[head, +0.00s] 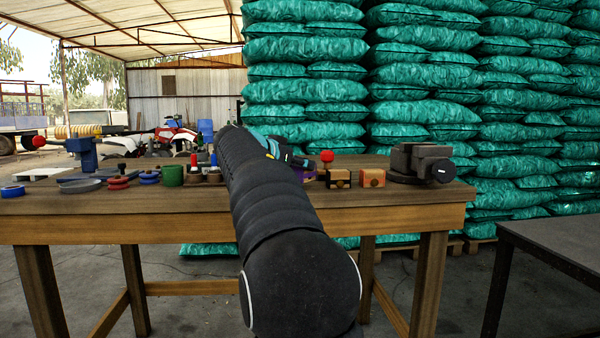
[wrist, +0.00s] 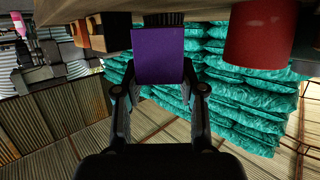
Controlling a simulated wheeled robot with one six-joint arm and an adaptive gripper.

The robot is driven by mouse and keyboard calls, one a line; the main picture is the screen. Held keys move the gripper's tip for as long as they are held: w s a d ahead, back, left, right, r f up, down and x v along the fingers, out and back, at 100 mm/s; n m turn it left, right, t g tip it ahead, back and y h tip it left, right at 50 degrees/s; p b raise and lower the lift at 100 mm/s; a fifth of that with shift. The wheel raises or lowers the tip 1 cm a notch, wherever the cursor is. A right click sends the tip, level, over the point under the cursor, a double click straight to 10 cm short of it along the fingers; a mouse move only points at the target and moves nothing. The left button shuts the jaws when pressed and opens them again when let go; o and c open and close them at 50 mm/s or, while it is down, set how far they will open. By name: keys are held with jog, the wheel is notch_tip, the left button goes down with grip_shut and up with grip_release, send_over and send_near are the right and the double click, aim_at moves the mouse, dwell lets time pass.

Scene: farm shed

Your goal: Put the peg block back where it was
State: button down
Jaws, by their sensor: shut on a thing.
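My gripper (wrist: 160,84) is shut on a purple block (wrist: 158,54), with one finger at each side of it in the wrist view. The block is close to the wooden table top; I cannot tell whether it touches it. A dark ridged piece (wrist: 163,18) shows just beyond the block. In the head view a small bit of purple (head: 308,174) shows beside my arm, which hides most of that spot. I cannot tell for sure that the purple block is the peg block, and no pegs show on it.
On the wooden table (head: 400,195), two wooden blocks (head: 372,178) and a vise (head: 420,163) stand to the right. A green cup (head: 172,176) and several small coloured pieces stand left. In the wrist view a red cylinder (wrist: 259,35) is close beside the purple block.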

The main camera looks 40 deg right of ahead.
jog(key=shift+f, duration=0.85)
jog(key=shift+f, duration=0.15)
jog(key=c, duration=0.7)
grip_release()
jog(key=b+v, duration=0.1)
jog(key=v, duration=1.1)
jog(key=shift+s, duration=0.1)
